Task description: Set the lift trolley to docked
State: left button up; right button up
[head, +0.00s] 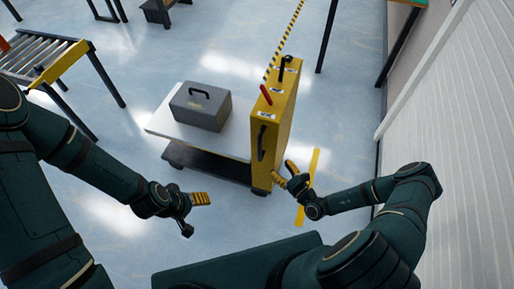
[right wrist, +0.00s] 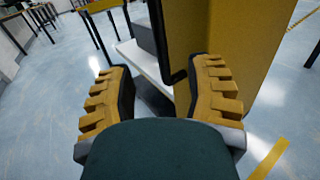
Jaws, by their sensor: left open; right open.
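The lift trolley has a tall yellow column (head: 277,120) and a low white platform (head: 225,146). A grey case (head: 200,106) with a dark handle sits on the platform. A red lever (head: 266,94) and a black lever (head: 282,68) stand on the column's top. A black handle (head: 261,143) is on its near face. My right gripper (head: 286,174) is open close to the column's lower right. In the right wrist view, the black handle (right wrist: 178,78) shows between and beyond the open fingers (right wrist: 160,95); I see no grip on it. My left gripper (head: 197,214) is open and empty, in front of the platform.
A yellow floor stripe (head: 307,188) lies right of the trolley, partly behind my right gripper. A white ribbed wall (head: 450,120) closes the right side. A roller conveyor (head: 40,58) stands at the left. A yellow-black striped line (head: 285,40) rises behind the column. Floor left of the trolley is clear.

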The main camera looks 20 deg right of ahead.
aim_at(261, 148)
jog(key=b+x, duration=0.1)
jog(key=x, duration=1.2)
jog(key=shift+w, duration=0.1)
grip_shut()
